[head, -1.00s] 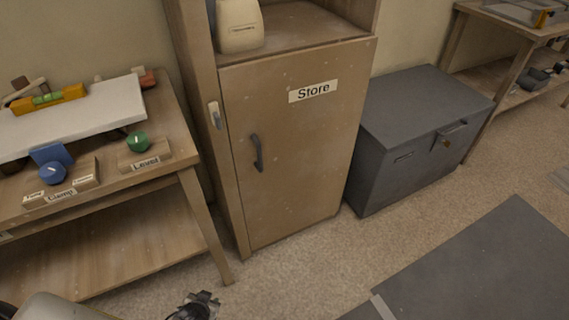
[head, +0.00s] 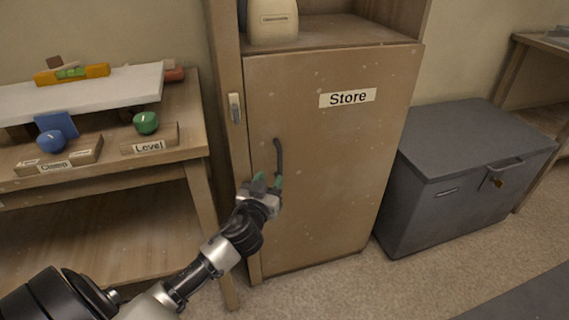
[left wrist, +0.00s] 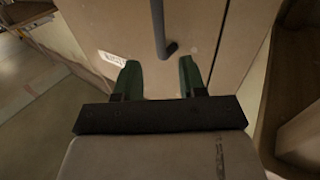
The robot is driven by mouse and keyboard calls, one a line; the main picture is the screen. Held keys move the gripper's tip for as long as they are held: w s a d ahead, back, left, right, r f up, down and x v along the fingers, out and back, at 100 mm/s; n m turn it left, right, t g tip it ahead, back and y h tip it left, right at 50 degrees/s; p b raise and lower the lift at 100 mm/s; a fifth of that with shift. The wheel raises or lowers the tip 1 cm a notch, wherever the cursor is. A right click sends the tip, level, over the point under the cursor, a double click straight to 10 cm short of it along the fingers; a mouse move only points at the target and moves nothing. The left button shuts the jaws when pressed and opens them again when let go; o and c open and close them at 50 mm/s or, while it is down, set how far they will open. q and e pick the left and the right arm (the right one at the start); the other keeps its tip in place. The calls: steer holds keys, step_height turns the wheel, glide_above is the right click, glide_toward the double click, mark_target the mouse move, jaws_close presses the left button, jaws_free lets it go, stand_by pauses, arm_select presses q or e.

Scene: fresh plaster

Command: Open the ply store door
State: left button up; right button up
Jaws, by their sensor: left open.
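The ply store door (head: 330,170) is shut in its tall plywood cabinet, with a "Store" label near its top. A dark, upright bar handle (head: 279,157) sits near the door's left edge. My left gripper (head: 268,182) is open, just below the handle in the head view. In the left wrist view its green fingertips (left wrist: 159,76) are spread apart, and the end of the handle (left wrist: 160,32) lies beyond the gap between them. Nothing is between the fingers, and I see no contact. My right gripper is not in view.
A small light latch or switch (head: 235,108) is on the cabinet's left post. A workbench (head: 190,150) with Clamp and Level blocks stands left. A grey metal chest (head: 470,150) stands close on the right. Speckled floor is clear in front of the door.

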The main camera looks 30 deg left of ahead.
mark_target(279, 163)
arm_select(q)
steer(key=x, duration=0.9)
steer(key=shift+w+f+b, duration=0.1)
steer(key=shift+b, duration=0.25)
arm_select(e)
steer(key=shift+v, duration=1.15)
arm_select(q)
jaws_close()
